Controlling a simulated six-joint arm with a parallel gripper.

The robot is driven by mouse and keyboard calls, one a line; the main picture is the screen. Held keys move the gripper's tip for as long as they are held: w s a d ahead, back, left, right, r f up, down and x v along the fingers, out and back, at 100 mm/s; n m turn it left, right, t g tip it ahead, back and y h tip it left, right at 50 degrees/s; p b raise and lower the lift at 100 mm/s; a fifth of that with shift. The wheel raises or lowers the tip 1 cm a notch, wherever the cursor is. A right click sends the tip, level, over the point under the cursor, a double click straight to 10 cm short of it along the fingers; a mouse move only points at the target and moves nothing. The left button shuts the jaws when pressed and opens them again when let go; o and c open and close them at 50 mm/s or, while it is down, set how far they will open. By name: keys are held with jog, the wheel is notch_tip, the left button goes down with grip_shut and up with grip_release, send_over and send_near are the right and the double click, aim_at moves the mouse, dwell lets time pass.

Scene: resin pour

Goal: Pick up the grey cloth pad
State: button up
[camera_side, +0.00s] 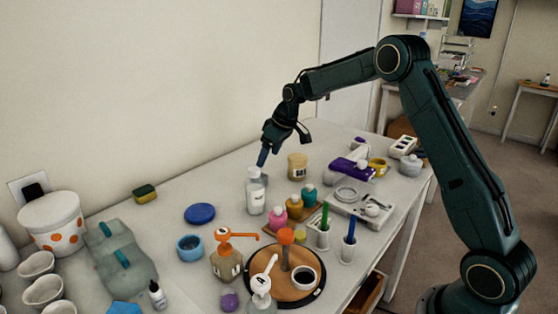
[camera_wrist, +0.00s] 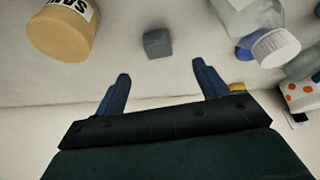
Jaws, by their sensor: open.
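The grey cloth pad (camera_wrist: 157,43) is a small, dark grey block on the pale table in the wrist view. It lies beyond my fingertips, roughly centred between them and apart from both. My gripper (camera_wrist: 162,84) has its two blue fingers spread, with nothing between them. In the side view my gripper (camera_side: 262,158) points down near the wall side of the table, just above and behind a white bottle (camera_side: 256,196). In that view the pad is mostly hidden behind the bottle and fingers.
A tan jar (camera_side: 297,167) stands on one side of the pad; it also shows in the wrist view (camera_wrist: 60,30). The bottle, its white cap (camera_wrist: 276,47) visible, stands on the other side. A blue disc (camera_side: 200,213) and a yellow-green sponge (camera_side: 145,193) lie farther left.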

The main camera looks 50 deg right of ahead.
jog(key=shift+x, duration=2.6)
jog(key=shift+w+x, duration=0.1)
jog(key=shift+x, duration=1.2)
jog(key=shift+w+x, duration=0.15)
jog(key=shift+x, duration=1.15)
jog(key=shift+d+r, duration=0.1)
jog(key=c, duration=1)
